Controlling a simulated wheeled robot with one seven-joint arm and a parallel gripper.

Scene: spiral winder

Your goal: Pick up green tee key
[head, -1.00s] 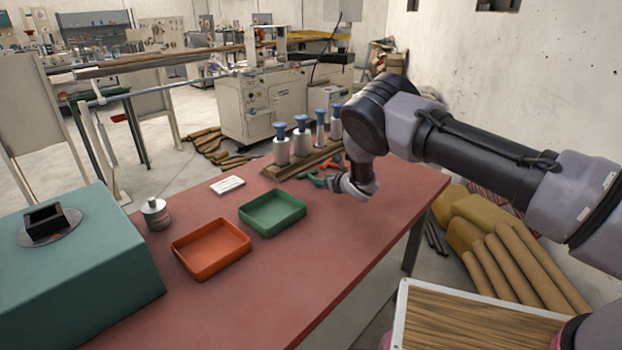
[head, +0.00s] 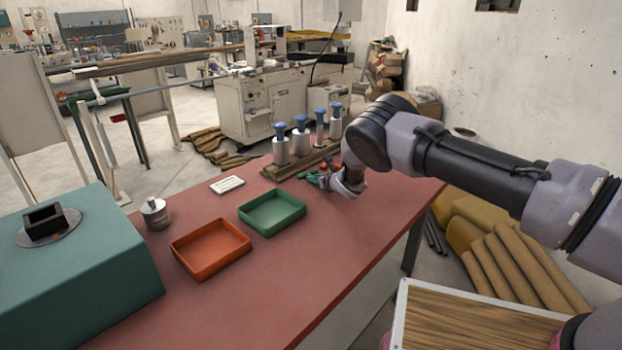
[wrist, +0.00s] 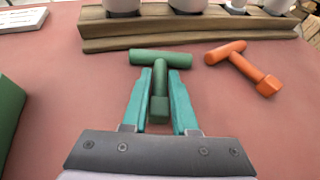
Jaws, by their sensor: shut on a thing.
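The green tee key (wrist: 160,60) lies on the red table in the wrist view, its crossbar away from me and its stem pointing toward me. My gripper (wrist: 160,88) has its two teal fingers on either side of the stem, shut on it just below the crossbar. In the head view my gripper (head: 326,180) is low over the table by the wooden rack, and the green key is mostly hidden there. An orange tee key (wrist: 243,66) lies to the right of the green one, apart from it.
A wooden rack (wrist: 190,30) with several blue-topped metal cylinders stands just beyond the keys. A green tray (head: 272,228) and an orange tray (head: 211,266) sit to the left. A white card (head: 227,184) lies behind them. The table's front right is clear.

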